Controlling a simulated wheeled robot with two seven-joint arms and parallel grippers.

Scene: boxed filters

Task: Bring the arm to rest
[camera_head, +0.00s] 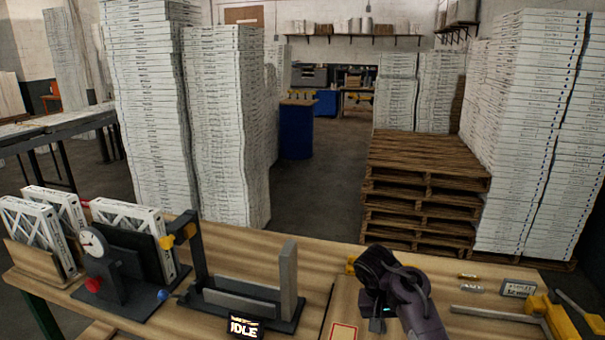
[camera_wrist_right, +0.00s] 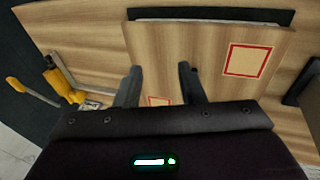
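My right gripper (camera_head: 378,308) hangs over the right part of the wooden workbench (camera_head: 320,262) in the head view. In the right wrist view its two fingers (camera_wrist_right: 160,85) are spread apart with nothing between them. Below them is a wooden board (camera_wrist_right: 195,60) with a red square outline (camera_wrist_right: 247,60). Part of a second red outline shows between the fingers. The board also shows in the head view beside the arm, with one red outline (camera_head: 343,332). My left arm and gripper are not in view.
A dark fixture (camera_head: 245,305) with an "IDLE" display (camera_head: 244,327) stands left of the arm. A dial gauge (camera_head: 93,243) and boxed filters (camera_head: 35,225) are at the left. Yellow clamps (camera_head: 550,318) lie at the right. Pallets (camera_head: 425,170) and tall filter stacks stand behind the bench.

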